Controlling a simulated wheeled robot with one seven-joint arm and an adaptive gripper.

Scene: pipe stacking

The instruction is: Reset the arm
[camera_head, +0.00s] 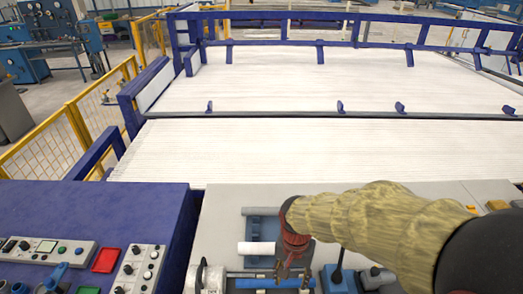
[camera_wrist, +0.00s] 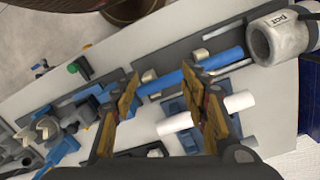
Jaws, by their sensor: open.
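My gripper (camera_head: 293,275) hangs over the grey work surface (camera_head: 222,218) at the lower middle of the head view. In the wrist view my gripper (camera_wrist: 160,80) has its two fingers wide apart, with nothing held between them. A short white pipe (camera_head: 256,248) lies left of my gripper. In the wrist view the white pipe (camera_wrist: 241,101) passes behind the right finger, which hides its middle. A blue rod (camera_head: 255,283) lies in front of it and also shows beyond the fingers (camera_wrist: 224,58).
A white cylindrical fixture (camera_wrist: 278,38) stands at one end of the blue rod. Blue clamps (camera_head: 340,280) stand right of my gripper. A purple control desk (camera_head: 95,210) is at left. Behind lies a wide bed of white pipes (camera_head: 320,148) with a blue frame.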

